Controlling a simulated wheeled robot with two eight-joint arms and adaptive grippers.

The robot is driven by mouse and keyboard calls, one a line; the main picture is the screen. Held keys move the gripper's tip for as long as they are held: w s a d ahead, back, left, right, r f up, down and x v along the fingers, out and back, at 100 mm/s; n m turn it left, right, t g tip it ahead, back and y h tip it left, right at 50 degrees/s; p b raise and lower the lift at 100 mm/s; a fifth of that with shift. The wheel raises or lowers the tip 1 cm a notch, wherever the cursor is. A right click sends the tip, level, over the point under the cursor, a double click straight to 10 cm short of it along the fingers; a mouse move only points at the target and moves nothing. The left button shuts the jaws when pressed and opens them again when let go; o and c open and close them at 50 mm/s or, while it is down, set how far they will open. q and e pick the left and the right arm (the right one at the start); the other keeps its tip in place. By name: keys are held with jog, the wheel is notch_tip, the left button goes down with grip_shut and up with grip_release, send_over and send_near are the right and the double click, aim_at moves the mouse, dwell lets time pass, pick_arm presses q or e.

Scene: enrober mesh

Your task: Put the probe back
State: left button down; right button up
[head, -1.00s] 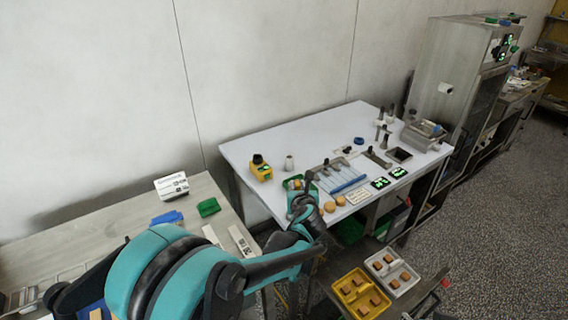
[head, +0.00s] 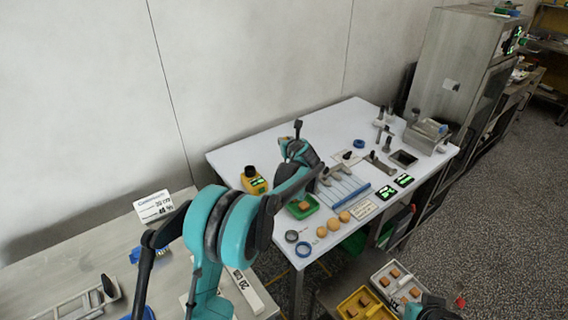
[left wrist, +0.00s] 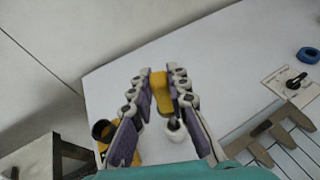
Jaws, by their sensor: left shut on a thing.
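My left gripper (left wrist: 160,85) is shut on a yellow piece, which I take to be the probe (left wrist: 160,92). It is above the white table in the left wrist view. A small pale cylinder (left wrist: 174,126) shows just below and right of the probe; I cannot tell whether they touch. In the head view the left gripper (head: 294,148) is over the table's back left part, and the probe cannot be made out. A yellow device with a dark round top (head: 255,180) stands left of the gripper. At the bottom right, part of my right arm shows, its jaws unclear.
A green tray (head: 290,210) with a brown piece sits in front of the left gripper. Several round tan pieces, rings (head: 303,249) and a blue-edged rack (head: 352,195) are nearby. A blue ring (head: 358,144) lies farther back. The table's back strip is mostly clear.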

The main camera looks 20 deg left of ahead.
pick_arm(q)
notch_tip(320, 180, down, 4)
jog(key=shift+r+b, duration=0.25)
jog(key=shift+b, duration=0.15)
notch_tip(320, 180, down, 3)
jog(key=shift+f+b, duration=0.15)
jog(key=shift+b, duration=0.4)
jog(key=c, duration=1.5)
grip_release()
jog(key=shift+f, duration=0.1)
jog(key=shift+o, duration=0.2)
